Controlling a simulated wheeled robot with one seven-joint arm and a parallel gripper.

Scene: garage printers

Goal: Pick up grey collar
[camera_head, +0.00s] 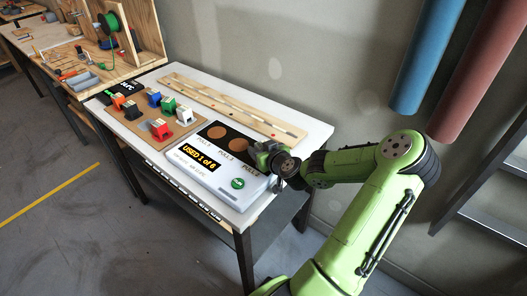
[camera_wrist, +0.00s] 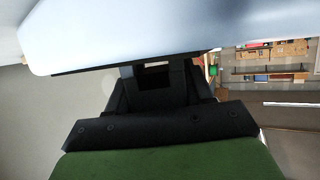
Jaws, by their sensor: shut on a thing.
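The white panel (camera_head: 207,178) reads USED 1 of 6 and has a green button.
Several coloured blocks stand on a brown board (camera_head: 142,128) left of the panel. A long wooden rail (camera_head: 215,100) lies along the back of the white table (camera_head: 310,124). A wooden workbench with a green spool (camera_head: 108,23) is at the far left. Blue and red rolls hang at the right.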

